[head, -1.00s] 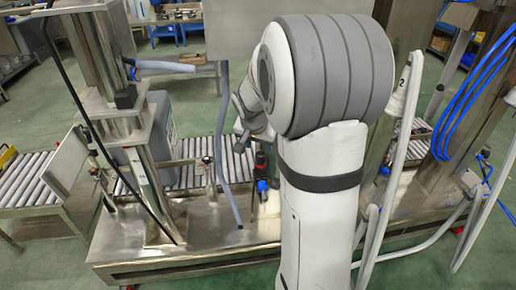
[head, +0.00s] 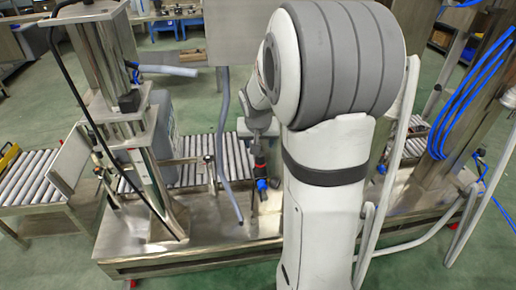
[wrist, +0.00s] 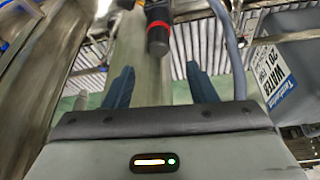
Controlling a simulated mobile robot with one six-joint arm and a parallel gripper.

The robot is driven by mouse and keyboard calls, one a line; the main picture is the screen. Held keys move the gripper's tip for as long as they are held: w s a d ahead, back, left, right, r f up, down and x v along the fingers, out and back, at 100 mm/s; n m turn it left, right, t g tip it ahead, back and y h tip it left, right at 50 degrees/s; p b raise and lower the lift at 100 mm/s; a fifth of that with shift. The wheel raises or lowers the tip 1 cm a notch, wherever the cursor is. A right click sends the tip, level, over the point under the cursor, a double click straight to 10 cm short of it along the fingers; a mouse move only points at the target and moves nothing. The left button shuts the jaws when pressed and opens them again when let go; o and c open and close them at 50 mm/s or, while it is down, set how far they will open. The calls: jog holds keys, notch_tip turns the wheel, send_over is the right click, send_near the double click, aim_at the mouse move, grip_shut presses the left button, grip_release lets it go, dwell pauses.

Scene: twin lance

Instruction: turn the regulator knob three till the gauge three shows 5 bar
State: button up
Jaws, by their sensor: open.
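A regulator with a black knob (wrist: 157,38) and a red band shows at the top middle of the wrist view, beyond my fingertips. My gripper (wrist: 159,70) is open and empty, with its two dark blue fingers apart to the left and right of the knob's line. In the head view a dark regulator (head: 261,168) with a blue fitting stands above the steel bench, and my gripper's end is just above it, partly hidden by my arm. I cannot make out gauge three or its reading in either view.
A grey hose (head: 224,150) hangs left of the regulator; it also runs close on the right in the wrist view (wrist: 229,50). A grey container with a WATER label (wrist: 275,75) is at right there. A steel column (head: 140,150) and roller conveyor (head: 200,160) stand left.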

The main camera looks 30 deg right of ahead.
aim_at(260, 158)
jog(key=b+x, duration=0.1)
jog(key=x, duration=0.6)
jog(key=shift+f+b, duration=0.2)
jog(key=shift+b, duration=0.1)
jog(key=c, duration=1)
